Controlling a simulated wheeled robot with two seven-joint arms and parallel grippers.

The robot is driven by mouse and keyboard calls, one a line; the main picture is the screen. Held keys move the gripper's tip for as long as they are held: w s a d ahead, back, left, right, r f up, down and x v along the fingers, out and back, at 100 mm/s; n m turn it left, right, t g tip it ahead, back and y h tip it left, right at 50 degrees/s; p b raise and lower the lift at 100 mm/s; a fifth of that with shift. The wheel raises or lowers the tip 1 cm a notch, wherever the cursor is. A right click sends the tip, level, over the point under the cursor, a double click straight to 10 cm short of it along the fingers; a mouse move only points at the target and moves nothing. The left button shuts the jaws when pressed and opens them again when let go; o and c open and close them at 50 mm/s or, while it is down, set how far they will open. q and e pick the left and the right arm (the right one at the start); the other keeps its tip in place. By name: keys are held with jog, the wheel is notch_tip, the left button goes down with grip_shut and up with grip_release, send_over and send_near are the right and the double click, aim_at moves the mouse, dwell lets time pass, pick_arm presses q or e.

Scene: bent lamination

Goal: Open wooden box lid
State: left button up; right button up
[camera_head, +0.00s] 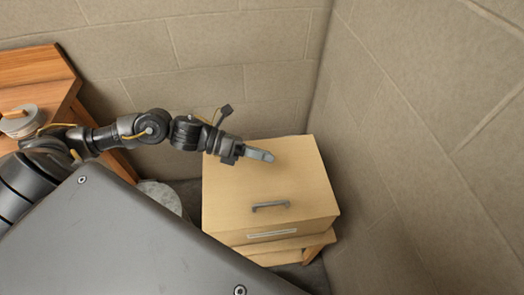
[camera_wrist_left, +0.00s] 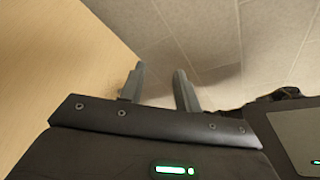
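The light wooden box (camera_head: 240,185) stands in the corner in the head view. Its flat top, the lid, looks shut. A dark grey bar handle (camera_head: 270,205) sits on the top near the front edge. My left gripper (camera_head: 268,155) is over the back part of the lid, away from the handle; whether it touches the lid I cannot tell. In the left wrist view the two fingers of my left gripper (camera_wrist_left: 158,78) stand apart with nothing between them. The box's wood surface (camera_wrist_left: 45,65) fills the left of that view. My right gripper is not in view.
The box rests on a low wooden stand (camera_head: 318,243). Block walls (camera_head: 410,130) close in at the back and right. A wooden table (camera_head: 40,75) with a round lidded pot (camera_head: 17,122) is at the left. A grey round object (camera_head: 160,195) stands left of the box.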

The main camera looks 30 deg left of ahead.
pick_arm(q)
jog(key=shift+d, duration=0.1)
jog(key=shift+c, duration=0.3)
grip_shut()
dwell(1.1)
